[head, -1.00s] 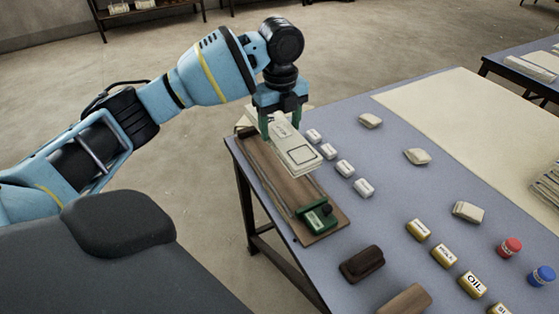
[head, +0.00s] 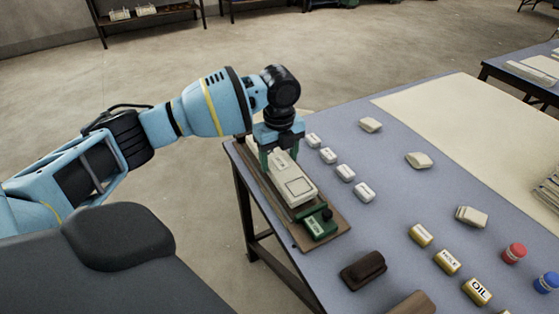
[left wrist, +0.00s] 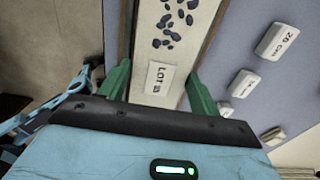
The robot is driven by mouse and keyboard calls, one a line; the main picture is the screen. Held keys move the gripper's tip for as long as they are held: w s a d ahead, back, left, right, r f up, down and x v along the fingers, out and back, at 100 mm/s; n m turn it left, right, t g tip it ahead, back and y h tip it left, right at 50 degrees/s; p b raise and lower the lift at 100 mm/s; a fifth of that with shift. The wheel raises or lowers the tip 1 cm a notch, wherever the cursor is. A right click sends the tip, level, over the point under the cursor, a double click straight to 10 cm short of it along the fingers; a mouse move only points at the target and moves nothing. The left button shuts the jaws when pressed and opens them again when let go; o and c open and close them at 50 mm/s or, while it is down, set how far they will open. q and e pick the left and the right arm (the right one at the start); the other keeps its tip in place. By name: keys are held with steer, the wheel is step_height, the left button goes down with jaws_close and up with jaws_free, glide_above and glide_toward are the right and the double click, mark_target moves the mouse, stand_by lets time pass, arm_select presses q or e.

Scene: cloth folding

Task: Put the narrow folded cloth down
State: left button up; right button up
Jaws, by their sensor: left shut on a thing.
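The narrow folded cloth (head: 297,189) is off-white, flat and long. In the head view it lies low along the brown wooden board (head: 339,219) at the table's left corner; I cannot tell whether its whole underside touches the board. My left gripper (head: 283,154) points down and is shut on the cloth's far end. In the left wrist view the cloth (left wrist: 173,50) runs between the green fingers (left wrist: 158,88), showing dark spots and a tag reading something like "Lot a". My right gripper is not in view.
A green device (head: 318,226) sits at the board's near end. Several small white labelled blocks (head: 328,156) stand in a row right of the board. A dark brown block (head: 363,270) and yellow tins (head: 448,261) lie nearer. The cream sheet (head: 480,135) lies right.

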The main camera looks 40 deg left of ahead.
mark_target(279, 161)
arm_select(q)
steer(key=shift+f, duration=0.6)
steer(key=o, duration=1.1)
steer(key=shift+f, duration=0.1)
steer(key=shift+c, duration=0.2)
steer(key=shift+r, duration=0.25)
step_height(279, 161, up, 12)
steer(key=p, duration=0.1)
steer(key=shift+p, duration=0.35)
